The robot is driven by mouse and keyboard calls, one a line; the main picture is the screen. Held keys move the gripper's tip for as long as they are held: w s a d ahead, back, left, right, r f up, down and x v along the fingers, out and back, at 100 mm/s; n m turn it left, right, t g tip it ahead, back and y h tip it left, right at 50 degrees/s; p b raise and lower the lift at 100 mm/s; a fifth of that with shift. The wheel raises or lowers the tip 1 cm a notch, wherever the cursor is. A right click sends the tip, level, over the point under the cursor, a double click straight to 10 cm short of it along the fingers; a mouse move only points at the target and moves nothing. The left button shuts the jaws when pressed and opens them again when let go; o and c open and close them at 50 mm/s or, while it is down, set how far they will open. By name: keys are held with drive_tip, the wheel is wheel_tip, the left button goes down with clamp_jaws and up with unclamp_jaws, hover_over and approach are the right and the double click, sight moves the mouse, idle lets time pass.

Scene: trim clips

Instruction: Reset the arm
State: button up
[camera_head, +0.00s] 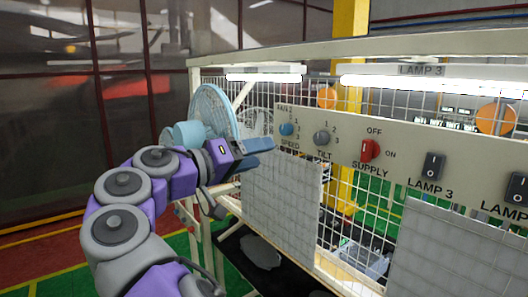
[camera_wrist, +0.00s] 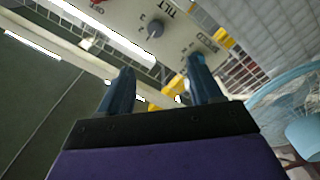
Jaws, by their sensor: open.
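My arm reaches up and to the right in the head view. My gripper (camera_head: 262,146) is in front of the left end of a grey control panel (camera_head: 345,128), close to the blue speed knob (camera_head: 286,129). In the wrist view my gripper (camera_wrist: 160,68) shows two blue fingers spread apart with nothing between them. The panel and its tilt knob (camera_wrist: 155,29) show beyond the fingers. I cannot tell whether a finger touches the panel.
A light-blue fan (camera_head: 212,110) stands just behind and left of my gripper. The panel also carries a grey tilt knob (camera_head: 321,138), a red supply switch (camera_head: 370,150) and a black lamp 3 switch (camera_head: 433,165). A wire grid (camera_head: 345,196) lies behind it.

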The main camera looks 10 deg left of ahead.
drive_tip(key=shift+s+a, duration=0.1)
drive_tip(key=shift+a, duration=0.05)
drive_tip(key=w+d+f+g+h+b, duration=0.1)
drive_tip(key=d+f+g+b, duration=0.1)
drive_tip(key=d, duration=0.4)
drive_tip(key=w+d+f+g+h+b, duration=0.1)
drive_tip(key=d+f+g, duration=0.15)
drive_tip(key=d, duration=0.45)
drive_tip(key=s+d+f+m+g+y+b, duration=0.1)
drive_tip(key=s+d+f+g+b, duration=0.3)
drive_tip(key=d+f, duration=0.65)
drive_tip(key=s+d+f+m+g+y+b, duration=0.1)
drive_tip(key=s+d+f+g+y+b, duration=0.15)
drive_tip(key=s+d+f, duration=0.75)
drive_tip(key=s+d+f+g+y+b, duration=0.2)
drive_tip(key=s+d+f, duration=0.15)
drive_tip(key=f, duration=0.35)
drive_tip(key=s+d+f+g+y+b, duration=0.1)
drive_tip(key=s+d+f+y+b, duration=0.1)
drive_tip(key=s+f, duration=0.4)
drive_tip(key=s+a+f+g+y+b, duration=0.2)
drive_tip(key=s+a+f+y+b, duration=0.2)
drive_tip(key=s+f, duration=1)
drive_tip(key=a+f+y, duration=0.1)
drive_tip(key=a+f, duration=0.1)
drive_tip(key=a, duration=0.1)
drive_tip(key=shift+s+a+f, duration=0.25)
drive_tip(key=shift+s+a, duration=0.05)
drive_tip(key=shift+a, duration=0.1)
